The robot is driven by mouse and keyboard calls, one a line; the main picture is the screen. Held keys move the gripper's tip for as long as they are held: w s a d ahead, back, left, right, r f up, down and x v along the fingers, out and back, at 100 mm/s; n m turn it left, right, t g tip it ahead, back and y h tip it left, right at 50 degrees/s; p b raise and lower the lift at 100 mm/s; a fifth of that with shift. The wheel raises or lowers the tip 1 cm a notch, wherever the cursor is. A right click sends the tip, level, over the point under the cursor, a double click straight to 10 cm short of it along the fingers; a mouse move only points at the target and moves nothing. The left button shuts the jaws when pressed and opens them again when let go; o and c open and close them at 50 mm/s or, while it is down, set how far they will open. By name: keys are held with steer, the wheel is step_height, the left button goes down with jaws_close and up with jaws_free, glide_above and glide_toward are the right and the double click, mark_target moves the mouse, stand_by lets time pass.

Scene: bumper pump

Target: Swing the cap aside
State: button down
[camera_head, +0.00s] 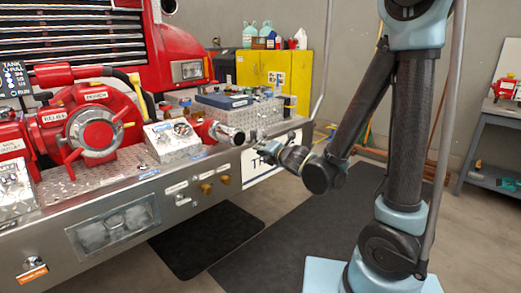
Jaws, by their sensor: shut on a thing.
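A short silver outlet pipe (226,133) with a red ring behind it points right and forward over the steel bumper. My gripper (270,148) is just to the right of the outlet's end, low by the bumper's front edge. It is shut on a small part at its tips, which looks to be the cap. The cap is small and mostly hidden by the fingers, so its exact tilt and hinge cannot be made out. There appears to be a gap between my gripper and the outlet's mouth.
A red pump (98,130) with a round silver front and red handles sits left on the bumper (150,200). A metal gauge box (172,140) stands beside the outlet. A yellow cabinet (262,70) stands behind. Dark mats (210,238) lie on clear floor. A grey bench (490,125) is far right.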

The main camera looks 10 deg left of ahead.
steer(key=shift+w+d, duration=0.1)
steer(key=shift+w, duration=0.1)
stand_by(0.6)
steer(key=c, duration=1.6)
jaws_free()
steer(key=shift+s+d, duration=0.1)
steer(key=v, duration=1.1)
steer(key=shift+d, duration=0.45)
